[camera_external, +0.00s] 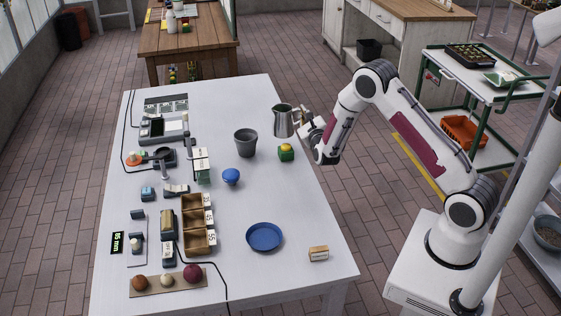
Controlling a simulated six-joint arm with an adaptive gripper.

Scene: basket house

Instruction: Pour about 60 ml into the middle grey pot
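One grey pot (245,142) stands upright on the white table, right of its middle; I see no second grey pot on this table. Its inside looks dark, and I cannot tell what it holds. A metal pitcher (284,121) is upright to the right of the pot and a little farther back, apart from it. My gripper (304,121) is at the pitcher's right side, by its handle. The fingers are small and overlap the handle, so I cannot tell whether they are shut on it. The pitcher's contents are hidden.
A blue plate (264,237), wooden bins (199,223) and a scale-like device (164,130) are on the table (310,215).

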